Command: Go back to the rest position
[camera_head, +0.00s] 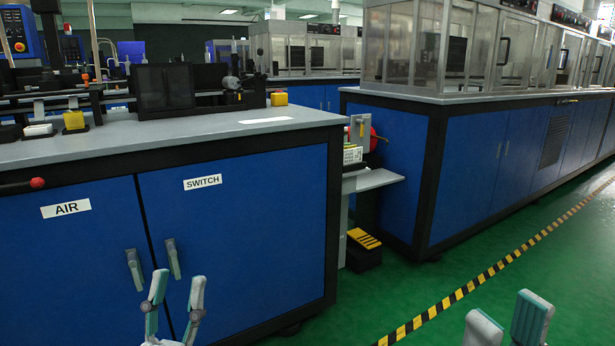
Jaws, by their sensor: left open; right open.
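My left gripper (176,296) is at the bottom, left of centre, with its two fingers apart and nothing between them. It shows in front of the blue cabinet doors. My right gripper (507,318) is at the bottom right, partly cut off by the lower edge. Its fingers are apart and empty, and it shows against the green floor. The arms behind both grippers are out of view.
A blue cabinet (236,239) with a grey worktop stands at the left. A small shelf (372,181) juts out beside it, above a black and yellow pedal (363,239). Glass-topped blue machines (478,158) stand behind. Green floor is free around the striped tape line (459,293).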

